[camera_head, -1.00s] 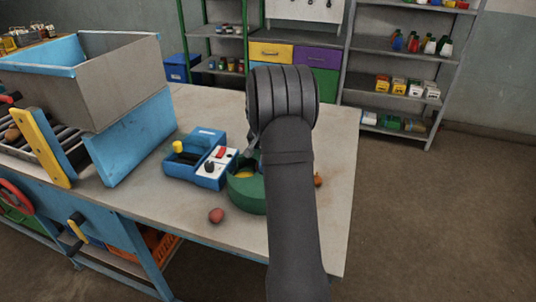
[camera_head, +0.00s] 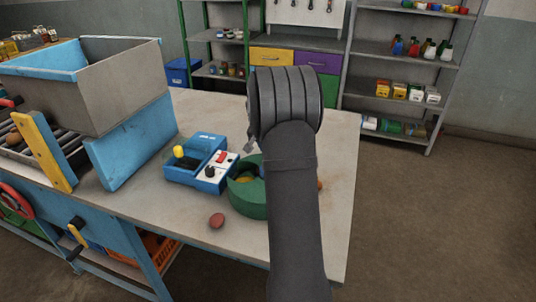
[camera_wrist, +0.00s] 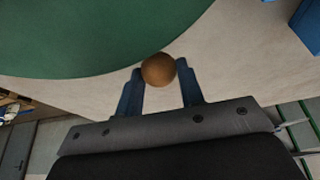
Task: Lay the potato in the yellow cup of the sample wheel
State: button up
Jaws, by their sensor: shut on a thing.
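In the wrist view, a round brown potato (camera_wrist: 158,69) is held between the two blue fingers of my gripper (camera_wrist: 160,80), which is shut on it. The green sample wheel (camera_wrist: 90,45) fills the upper left there, and the potato overlaps its edge in the picture; I cannot tell the height between them. In the head view, the sample wheel (camera_head: 247,203) stands on the table, partly hidden by my arm. A yellow patch, apparently the yellow cup (camera_head: 245,181), shows inside its rim. My gripper is hidden behind my arm in the head view.
A blue control box (camera_head: 190,172) stands left of the wheel. A reddish lump (camera_head: 216,220) lies on the table in front. A small orange-brown thing (camera_head: 319,185) peeks out right of my arm. A grey and blue bin (camera_head: 115,85) stands at left. The table's right side is bare.

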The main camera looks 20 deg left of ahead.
jog(key=s+d+r, duration=0.2)
jog(key=d+r, duration=0.5)
jog(key=d, duration=0.4)
jog(key=s+a, duration=1.3)
jog(key=a, duration=0.1)
jog(key=f, duration=0.4)
jog(key=shift+s+f, duration=0.25)
jog(key=shift+f, duration=2.35)
jog(key=shift+f, duration=0.15)
jog(key=o, duration=0.8)
jog(key=shift+c, duration=0.2)
jog(key=v, duration=1.2)
